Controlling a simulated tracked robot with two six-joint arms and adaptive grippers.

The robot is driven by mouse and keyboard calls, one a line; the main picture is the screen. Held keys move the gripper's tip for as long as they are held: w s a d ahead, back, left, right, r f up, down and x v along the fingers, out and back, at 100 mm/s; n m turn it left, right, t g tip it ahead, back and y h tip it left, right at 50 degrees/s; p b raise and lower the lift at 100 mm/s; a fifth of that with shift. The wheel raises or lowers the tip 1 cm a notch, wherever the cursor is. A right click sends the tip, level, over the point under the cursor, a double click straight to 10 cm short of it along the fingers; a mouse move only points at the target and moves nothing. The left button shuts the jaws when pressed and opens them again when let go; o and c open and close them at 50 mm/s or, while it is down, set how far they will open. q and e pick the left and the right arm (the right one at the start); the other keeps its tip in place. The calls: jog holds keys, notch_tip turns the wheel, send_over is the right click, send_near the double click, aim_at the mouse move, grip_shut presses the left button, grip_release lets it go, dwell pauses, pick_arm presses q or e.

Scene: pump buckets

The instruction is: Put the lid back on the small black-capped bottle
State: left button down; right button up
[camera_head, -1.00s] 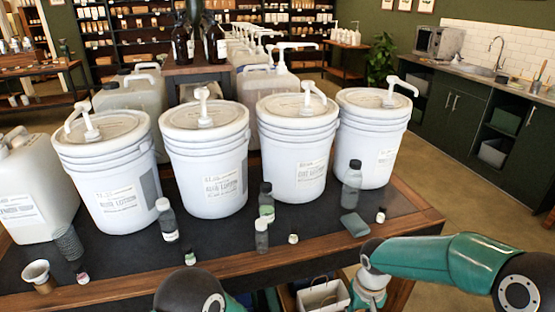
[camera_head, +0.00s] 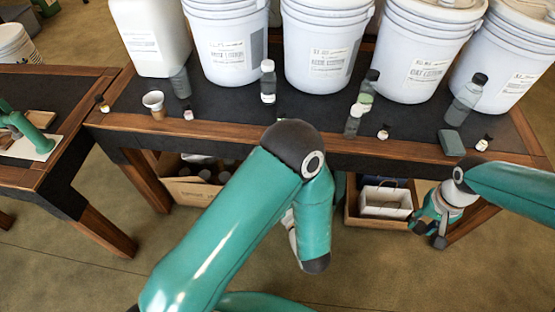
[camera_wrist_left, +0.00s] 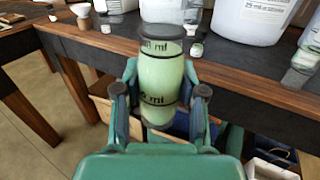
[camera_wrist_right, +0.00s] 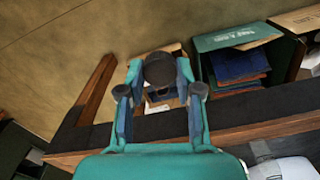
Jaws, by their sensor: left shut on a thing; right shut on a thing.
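In the left wrist view, my left gripper (camera_wrist_left: 160,88) is shut on a clear bottle (camera_wrist_left: 162,72) of pale green liquid with dark markings. The bottle's top is a dark disc; I cannot tell whether it is open. In the head view my left arm hides this gripper and bottle. My right gripper (camera_head: 436,226) is in front of the table's right part, below its top. In the right wrist view, it is shut on a round black lid (camera_wrist_right: 160,69), apart from the bottle.
Small dark-capped jars (camera_head: 384,132) and a grey-green block (camera_head: 451,142) stand along the table's front edge (camera_head: 330,155). Taller bottles (camera_head: 267,82) and white buckets (camera_head: 325,55) stand behind. Boxes (camera_head: 388,198) sit under the table. The floor in front is clear.

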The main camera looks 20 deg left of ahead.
pick_arm(q)
jog(key=w+d+r+m+t+h, duration=0.1)
jog(key=d+m+t+h, duration=0.3)
jog(key=h, duration=0.5)
jog(key=d+m, duration=0.2)
jog(key=d, duration=0.1)
jog(key=shift+w+d+r+m+t, duration=0.25)
jog(key=shift+w+r+m+t, duration=0.05)
